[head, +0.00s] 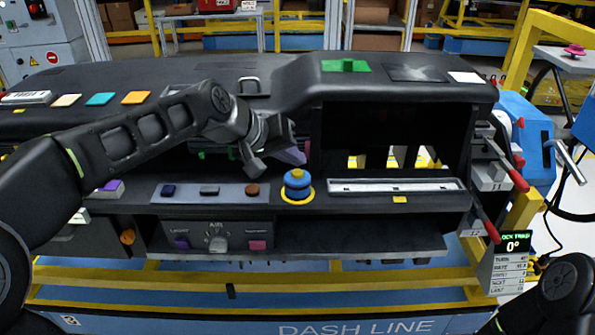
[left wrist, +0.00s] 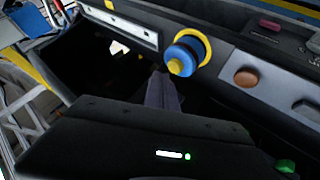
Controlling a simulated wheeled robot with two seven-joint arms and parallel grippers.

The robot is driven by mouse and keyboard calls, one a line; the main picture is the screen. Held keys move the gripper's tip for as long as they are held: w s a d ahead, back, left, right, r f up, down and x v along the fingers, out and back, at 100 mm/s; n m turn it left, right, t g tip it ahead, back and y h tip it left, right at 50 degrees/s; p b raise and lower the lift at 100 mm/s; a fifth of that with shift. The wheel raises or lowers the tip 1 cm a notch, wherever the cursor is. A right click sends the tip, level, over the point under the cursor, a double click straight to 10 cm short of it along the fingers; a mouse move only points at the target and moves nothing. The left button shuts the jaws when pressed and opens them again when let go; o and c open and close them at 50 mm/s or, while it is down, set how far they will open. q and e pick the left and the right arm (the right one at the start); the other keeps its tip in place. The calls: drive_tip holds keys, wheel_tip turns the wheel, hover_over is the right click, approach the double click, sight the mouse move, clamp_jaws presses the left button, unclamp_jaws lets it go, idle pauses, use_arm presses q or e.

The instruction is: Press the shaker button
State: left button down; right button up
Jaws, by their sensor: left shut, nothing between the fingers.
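No label that I can read marks a shaker button, so I cannot tell which control it is. A blue knob (head: 297,180) with a yellow ring stands on the dashboard ledge; it also shows in the left wrist view (left wrist: 183,57). A brown round button (head: 252,190) lies left of it, also in the left wrist view (left wrist: 247,77). A pink mushroom-shaped button (head: 574,50) sits on a stand at the far right. My left gripper (head: 292,156) is shut and empty, just above and behind the blue knob, apart from it. My right gripper is out of view.
The black dashboard (head: 400,225) fills the middle, with an open cavity right of the blue knob. Red-tipped levers (head: 518,180) stick out at its right end. A small display (head: 515,243) stands at lower right. Yellow rails (head: 150,280) run below.

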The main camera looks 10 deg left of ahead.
sight(294, 174)
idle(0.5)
use_arm(q)
drive_tip(key=shift+f+b, duration=0.45)
drive_tip(key=shift+f+b, duration=0.35)
drive_tip(key=shift+f, duration=0.05)
idle(0.5)
idle(0.3)
drive_tip(key=shift+r+p, duration=0.65)
drive_tip(key=shift+r, duration=0.2)
drive_tip(key=shift+r+p, duration=1.95)
drive_tip(key=shift+r, duration=0.6)
drive_tip(key=shift+f, duration=0.1)
